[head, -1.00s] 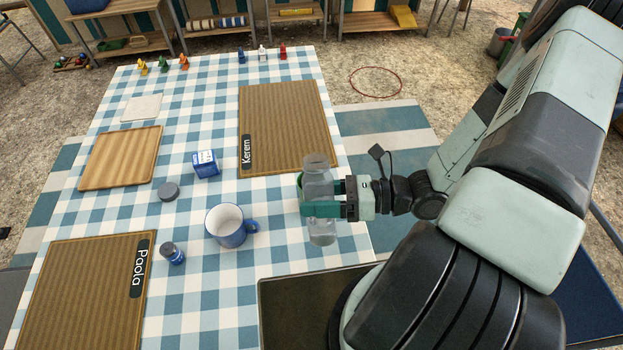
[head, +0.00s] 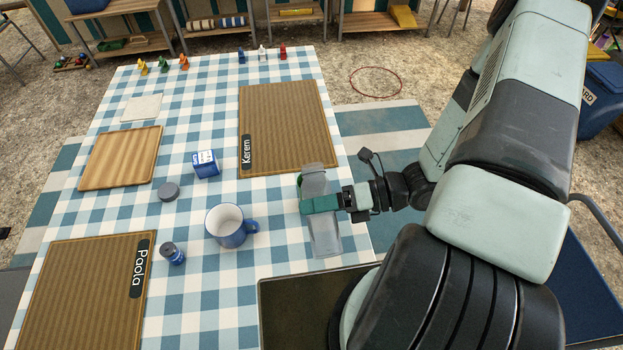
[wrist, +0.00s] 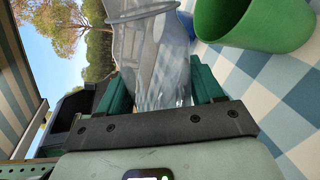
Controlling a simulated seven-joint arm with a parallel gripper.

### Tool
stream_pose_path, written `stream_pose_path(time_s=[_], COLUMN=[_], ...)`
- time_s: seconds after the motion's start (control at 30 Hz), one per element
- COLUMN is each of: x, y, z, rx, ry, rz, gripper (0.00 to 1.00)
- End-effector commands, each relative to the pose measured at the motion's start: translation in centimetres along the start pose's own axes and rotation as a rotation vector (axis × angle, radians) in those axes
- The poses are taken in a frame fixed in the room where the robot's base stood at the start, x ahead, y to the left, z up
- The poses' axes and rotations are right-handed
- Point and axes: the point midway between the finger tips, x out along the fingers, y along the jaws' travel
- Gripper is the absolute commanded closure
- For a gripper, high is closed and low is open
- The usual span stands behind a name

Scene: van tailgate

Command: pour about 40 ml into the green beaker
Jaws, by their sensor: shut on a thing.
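My gripper (head: 322,203) is shut on a clear, see-through vessel (head: 325,240) above the right edge of the checked table. In the wrist view the clear vessel (wrist: 160,60) stands between the dark green fingers (wrist: 163,92), with some clear liquid in it. It looks tilted. The green beaker (wrist: 255,22) shows at the top right of the wrist view, beside the vessel and apart from the fingers. In the head view only a green sliver shows left of the vessel; the rest is hidden. I cannot see any stream of liquid.
A blue mug (head: 228,228) stands left of my gripper. A small blue jar (head: 172,253), a blue-and-white box (head: 205,163) and a grey disc (head: 168,191) are further left. The Kerem mat (head: 287,125) lies behind. A dark tray (head: 300,310) is in front.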

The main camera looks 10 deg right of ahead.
Motion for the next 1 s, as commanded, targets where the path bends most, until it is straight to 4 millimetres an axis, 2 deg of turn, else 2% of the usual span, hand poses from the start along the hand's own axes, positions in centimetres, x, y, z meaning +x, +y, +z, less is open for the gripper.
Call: stream_pose_path(time_s=[0.23,1.0], x=[-0.33,-0.33], y=[1.25,1.20], z=[0.49,0.21], rx=[0.125,0.270], ry=[0.035,0.074], rz=[0.000,0.001], gripper=[0.77,0.77])
